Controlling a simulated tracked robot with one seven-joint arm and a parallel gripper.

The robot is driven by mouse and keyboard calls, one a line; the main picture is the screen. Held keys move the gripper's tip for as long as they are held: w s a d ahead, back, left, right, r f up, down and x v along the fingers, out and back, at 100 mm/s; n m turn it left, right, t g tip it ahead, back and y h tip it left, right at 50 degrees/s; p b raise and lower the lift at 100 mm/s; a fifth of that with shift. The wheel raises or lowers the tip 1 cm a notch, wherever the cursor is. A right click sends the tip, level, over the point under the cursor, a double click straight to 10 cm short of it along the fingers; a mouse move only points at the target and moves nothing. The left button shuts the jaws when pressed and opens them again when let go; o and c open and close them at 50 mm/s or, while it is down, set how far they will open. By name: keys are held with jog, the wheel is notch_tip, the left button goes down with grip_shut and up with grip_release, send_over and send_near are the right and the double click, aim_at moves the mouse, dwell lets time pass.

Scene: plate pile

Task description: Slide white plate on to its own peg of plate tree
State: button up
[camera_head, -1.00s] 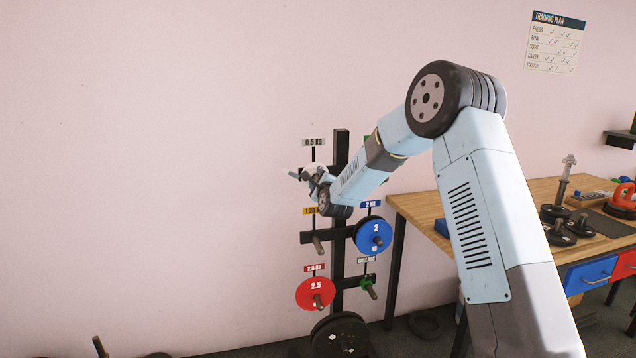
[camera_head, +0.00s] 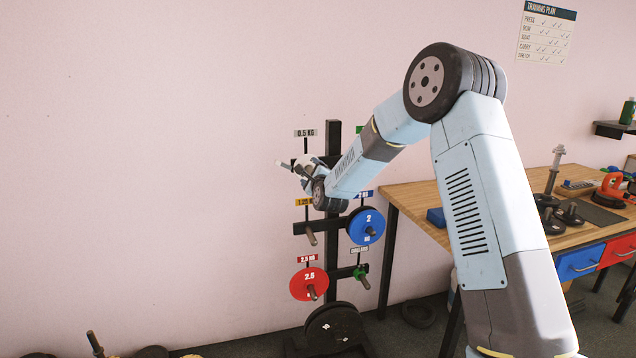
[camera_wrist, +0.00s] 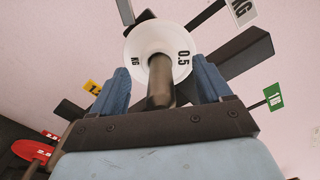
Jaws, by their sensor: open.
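The small white 0.5 KG plate (camera_wrist: 182,42) shows in the wrist view with a dark peg (camera_wrist: 160,88) of the plate tree running through its centre towards me. My gripper (camera_wrist: 165,85) is open, its two blue fingers on either side of the peg. The fingertips overlap the plate's lower edge in the picture; I cannot tell whether they touch it. In the head view my gripper (camera_head: 300,170) is at the upper left peg, under the 0.5 KG label (camera_head: 305,133). It hides most of the white plate there. The plate tree (camera_head: 333,150) stands against the wall.
A blue 2 KG plate (camera_head: 358,234) and a red 2.5 plate (camera_head: 300,289) hang on other pegs. The 1.25 peg (camera_head: 311,238) is bare. A black plate (camera_head: 325,333) is at the tree's foot. A wooden workbench (camera_head: 425,200) stands right. The wall space left is clear.

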jog(key=v, duration=1.1)
jog(key=shift+s, duration=0.35)
jog(key=shift+d+r, duration=0.1)
jog(key=shift+d, duration=0.1)
jog(key=s+d+r+n+g+h, duration=0.25)
jog(key=s+d+r+n, duration=0.3)
jog(key=s, duration=0.35)
jog(key=s+d+r+n+g+h, duration=0.1)
jog(key=s+d+r+n+g, duration=0.3)
jog(key=s+d+n, duration=0.4)
jog(key=s+d+n+g, duration=0.2)
jog(key=s+d+n, duration=0.1)
jog(key=s, duration=1.1)
jog(key=s+d+n+g+h, duration=0.1)
jog(key=s+d+n+g, duration=0.2)
jog(key=s, duration=1)
jog(key=d+n, duration=0.1)
jog(key=d, duration=0.2)
jog(key=shift+s+d, duration=0.2)
jog(key=shift+s, duration=0.15)
